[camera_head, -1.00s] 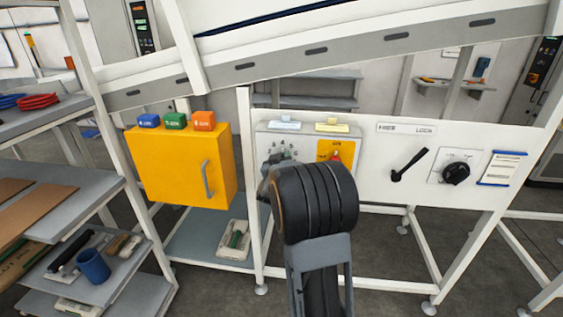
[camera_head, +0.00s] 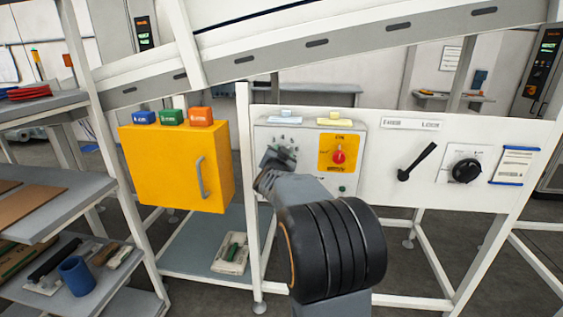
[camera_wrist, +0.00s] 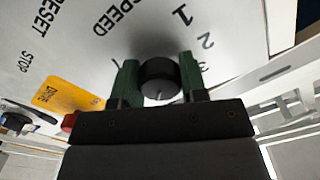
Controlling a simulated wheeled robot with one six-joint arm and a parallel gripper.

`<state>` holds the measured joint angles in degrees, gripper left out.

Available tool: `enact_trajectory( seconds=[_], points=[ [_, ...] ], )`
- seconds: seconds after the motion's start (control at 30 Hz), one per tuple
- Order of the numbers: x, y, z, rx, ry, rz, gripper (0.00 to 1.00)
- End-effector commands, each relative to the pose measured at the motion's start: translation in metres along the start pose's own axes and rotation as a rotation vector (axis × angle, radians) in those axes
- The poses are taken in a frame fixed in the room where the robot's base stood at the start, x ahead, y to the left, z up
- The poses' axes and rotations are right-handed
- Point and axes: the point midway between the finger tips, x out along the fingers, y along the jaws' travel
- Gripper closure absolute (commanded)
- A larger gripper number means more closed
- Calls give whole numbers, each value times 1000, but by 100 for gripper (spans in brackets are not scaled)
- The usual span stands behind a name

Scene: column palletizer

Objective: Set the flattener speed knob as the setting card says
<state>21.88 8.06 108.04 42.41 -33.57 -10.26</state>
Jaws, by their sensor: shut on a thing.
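The speed knob (camera_wrist: 158,72) is a round black knob in the wrist view. It sits on a white plate with the word SPEED and the numbers 1, 2 and 3 printed around it. The green fingers of my gripper (camera_wrist: 159,84) stand on both sides of it and are shut on it. A small light mark shows on the knob's lower edge; I cannot tell which number it points to. In the head view my gripper (camera_head: 277,160) is at the left control panel (camera_head: 265,133) and hides the knob. A white card with blue edges (camera_head: 515,166) hangs at the far right; its text is unreadable.
A yellow plate with a red knob (camera_head: 338,157) is just right of my gripper. A black lever (camera_head: 417,162) and a black dial (camera_head: 466,170) are farther right. A yellow cabinet (camera_head: 178,168) stands left, and shelves (camera_head: 60,210) with a blue cup (camera_head: 78,276) lie beyond.

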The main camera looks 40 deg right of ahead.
Motion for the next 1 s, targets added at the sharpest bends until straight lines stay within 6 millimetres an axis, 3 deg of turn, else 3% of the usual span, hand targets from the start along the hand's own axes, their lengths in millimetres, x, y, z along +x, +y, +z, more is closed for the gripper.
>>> enact_trajectory(
  seconds=[0.3, 0.83, 0.87, 1.0],
  points=[
    [0, 0, 0, 99, 1, 0, 84],
    [0, 0, -1, 115, 1, 0, 84],
    [0, 0, -1, 115, 1, 0, 59],
    [0, 0, 0, 115, 1, 0, 45]
  ],
)
